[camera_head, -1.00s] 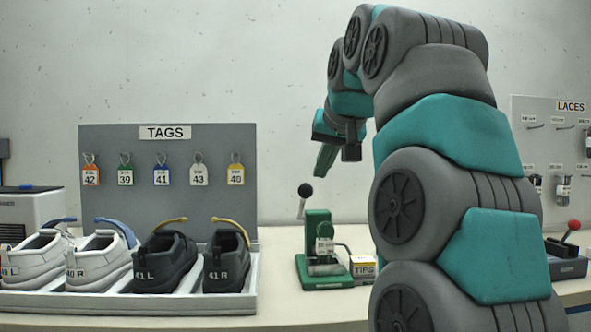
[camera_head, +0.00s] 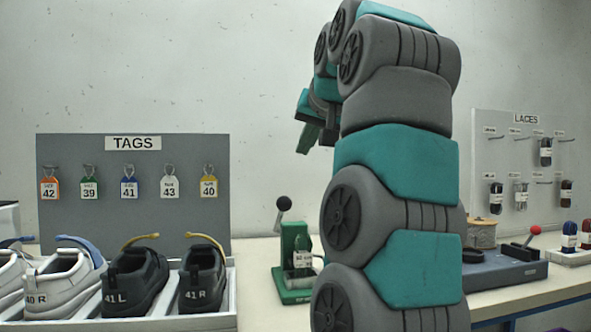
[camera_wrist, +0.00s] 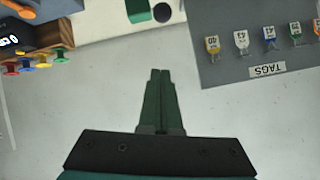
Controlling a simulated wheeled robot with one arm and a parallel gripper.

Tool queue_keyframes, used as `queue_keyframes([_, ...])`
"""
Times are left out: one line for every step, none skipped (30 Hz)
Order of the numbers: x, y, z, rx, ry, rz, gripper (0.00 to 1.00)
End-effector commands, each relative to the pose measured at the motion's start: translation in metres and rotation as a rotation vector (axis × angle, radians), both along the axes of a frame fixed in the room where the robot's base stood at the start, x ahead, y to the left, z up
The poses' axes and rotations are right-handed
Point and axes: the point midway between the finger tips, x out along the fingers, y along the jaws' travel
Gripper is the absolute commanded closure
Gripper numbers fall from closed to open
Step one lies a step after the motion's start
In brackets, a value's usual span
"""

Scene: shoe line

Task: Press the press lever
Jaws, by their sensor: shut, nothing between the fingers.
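The green press (camera_head: 296,262) stands on the bench in the head view, left of my arm. Its lever (camera_head: 283,217) rises at the front left and ends in a black ball knob (camera_head: 284,203). My gripper (camera_head: 318,143) is shut and empty, up above the press and slightly right of the knob, apart from it. In the wrist view my closed fingertips (camera_wrist: 160,72) point toward the black knob (camera_wrist: 162,12) and a green part of the press (camera_wrist: 138,8) at the top edge. Most of the press is out of that view.
A grey tags board (camera_head: 60,215) and a white tray (camera_head: 190,322) of shoes stand left of the press. Right of my arm are a laces board (camera_head: 505,165) and a grey-blue device with a red-knobbed lever (camera_head: 535,230). Bench between tray and press is clear.

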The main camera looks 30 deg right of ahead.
Motion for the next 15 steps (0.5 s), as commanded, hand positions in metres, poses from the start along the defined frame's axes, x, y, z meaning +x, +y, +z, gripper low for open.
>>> queue_keyframes([0.005, -0.001, -0.005, 0.0, 0.003, 0.001, 1.0])
queue_keyframes([0.009, -0.001, -0.007, 0.0, 0.003, 0.001, 1.0])
queue_keyframes([0.014, -0.002, -0.011, 0.0, 0.003, 0.001, 1.0])
queue_keyframes([0.019, -0.003, -0.014, 0.0, 0.003, 0.001, 1.0])
queue_keyframes([0.024, -0.004, -0.016, 0.0, 0.003, 0.001, 1.0])
queue_keyframes([0.03, -0.006, -0.02, 0.0, 0.003, 0.001, 1.0])
queue_keyframes([0.035, -0.006, -0.023, 0.0, 0.003, 0.001, 1.0])
queue_keyframes([0.04, -0.007, -0.026, 0.0, 0.003, 0.001, 1.0])
queue_keyframes([0.046, -0.008, -0.03, 0.0, 0.004, 0.001, 1.0])
queue_keyframes([0.05, -0.009, -0.032, 0.001, 0.004, 0.002, 1.0])
queue_keyframes([0.054, -0.01, -0.035, 0.001, 0.004, 0.002, 1.0])
queue_keyframes([0.06, -0.012, -0.038, 0.001, 0.004, 0.001, 1.0])
queue_keyframes([0.064, -0.013, -0.041, 0.001, 0.003, 0.001, 1.0])
queue_keyframes([0.069, -0.014, -0.043, 0.001, 0.003, 0.001, 1.0])
queue_keyframes([0.075, -0.015, -0.046, 0.001, 0.003, 0.0, 1.0])
